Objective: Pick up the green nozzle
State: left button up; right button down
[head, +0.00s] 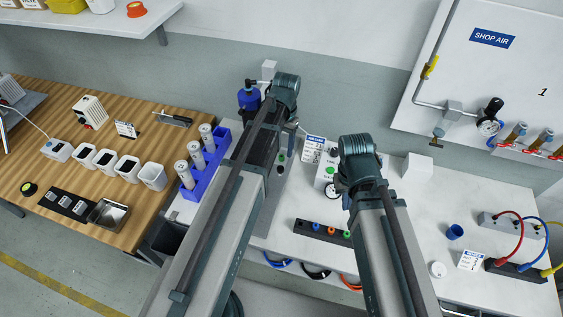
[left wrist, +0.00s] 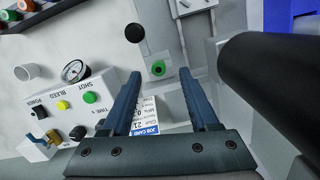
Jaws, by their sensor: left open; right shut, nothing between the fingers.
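A controller box (head: 326,173) with buttons and a gauge (left wrist: 75,71) stands between the arms. A blue rack (head: 205,165) of bottles is at the left, a small blue cup (head: 455,232) at the right.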

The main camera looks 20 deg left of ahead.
aim_at(282, 156)
pick_arm(q)
notch_tip(282, 156, down, 3)
jog(key=shift+s+d+f+b, duration=0.1)
jog(key=shift+s+f+b, duration=0.05)
jog(key=shift+b, duration=1)
grip_shut()
